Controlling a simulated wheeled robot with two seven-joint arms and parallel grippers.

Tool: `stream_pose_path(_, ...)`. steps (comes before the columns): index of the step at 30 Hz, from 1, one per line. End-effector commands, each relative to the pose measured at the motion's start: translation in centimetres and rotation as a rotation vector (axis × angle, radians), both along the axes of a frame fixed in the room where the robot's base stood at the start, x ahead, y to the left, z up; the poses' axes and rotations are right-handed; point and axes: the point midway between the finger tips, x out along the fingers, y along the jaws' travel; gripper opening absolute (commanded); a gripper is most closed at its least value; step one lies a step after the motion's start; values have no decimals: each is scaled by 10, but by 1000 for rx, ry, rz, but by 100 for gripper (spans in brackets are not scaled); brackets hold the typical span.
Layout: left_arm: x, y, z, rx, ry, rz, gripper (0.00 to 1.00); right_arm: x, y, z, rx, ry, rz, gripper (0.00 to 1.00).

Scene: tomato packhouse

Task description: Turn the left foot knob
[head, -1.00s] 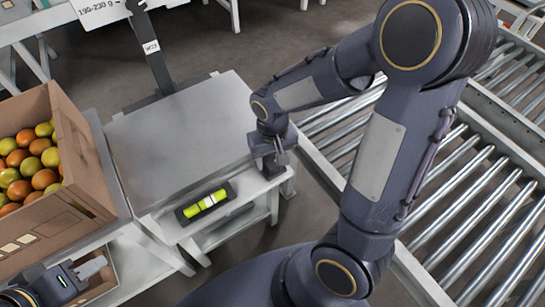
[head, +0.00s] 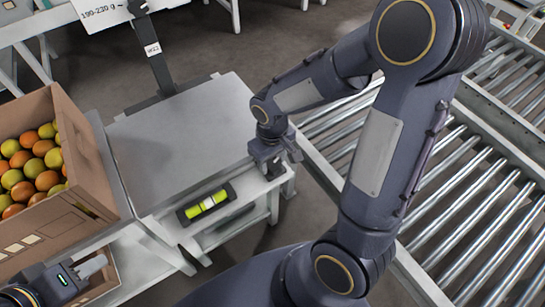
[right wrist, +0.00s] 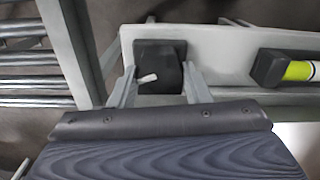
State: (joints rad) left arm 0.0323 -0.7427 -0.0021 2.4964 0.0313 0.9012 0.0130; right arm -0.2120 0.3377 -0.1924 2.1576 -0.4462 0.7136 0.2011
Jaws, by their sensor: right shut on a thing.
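A black foot knob (right wrist: 172,56) with a short white mark on it sits at the end of the pale frame bar in the right wrist view. The two grey fingers of my right gripper (right wrist: 160,88) stand on either side of the knob and are shut on it. In the head view, my right gripper (head: 276,161) is at the near right corner of the scale's grey platform (head: 180,140), and the gripper hides the knob. A yellow-green spirit level (head: 207,203) in a black holder sits on the front; its bubble is too small to read. My left gripper (head: 91,267) is at lower left, away from the scale.
A cardboard box (head: 85,165) of tomatoes stands left of the scale. A roller conveyor (head: 470,215) runs along the right. A post with a sign (head: 100,14) rises behind the platform.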

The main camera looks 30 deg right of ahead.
Motion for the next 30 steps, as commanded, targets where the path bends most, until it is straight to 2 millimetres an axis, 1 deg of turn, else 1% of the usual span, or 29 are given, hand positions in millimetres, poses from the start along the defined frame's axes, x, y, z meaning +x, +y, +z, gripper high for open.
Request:
stream_pose_path(6,0,0,6,0,0,0,36,0,1,1,0,1,171,21)
stream_pose_path(15,0,0,11,0,0,0,36,0,2,1,0,-2,332,21)
stream_pose_path(21,0,0,12,0,0,0,36,0,2,1,0,-2,382,21)
stream_pose_path(30,0,0,12,0,0,0,36,0,2,1,0,-2,395,21)
